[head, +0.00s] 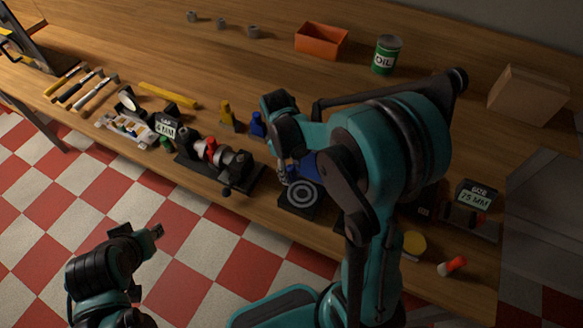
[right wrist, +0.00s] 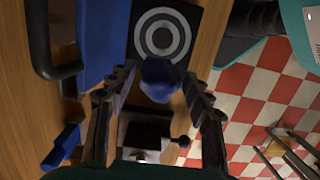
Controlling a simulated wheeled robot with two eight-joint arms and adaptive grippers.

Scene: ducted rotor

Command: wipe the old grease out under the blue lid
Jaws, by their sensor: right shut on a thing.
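My right gripper (right wrist: 159,78) is shut on a rounded blue thing (right wrist: 160,80), whose kind I cannot tell. It hangs close to a black block (head: 298,207) with a grey ringed face (head: 302,192), which also shows just past the fingertips in the right wrist view (right wrist: 163,36). A blue panel (right wrist: 100,40), seemingly the blue lid, stands beside the ringed block; in the head view it is mostly behind my right arm (head: 306,166). I cannot make out grease. My left gripper (head: 155,232) is over the floor, away from the bench; its jaw opening is unclear.
A machine with a red part (head: 211,147) stands left of the ringed block. Yellow (head: 227,116) and blue (head: 257,126) pieces stand behind it. An orange box (head: 321,41), oil can (head: 386,54) and carton (head: 528,95) are at the back. A red-tipped item (head: 453,266) lies at the front right.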

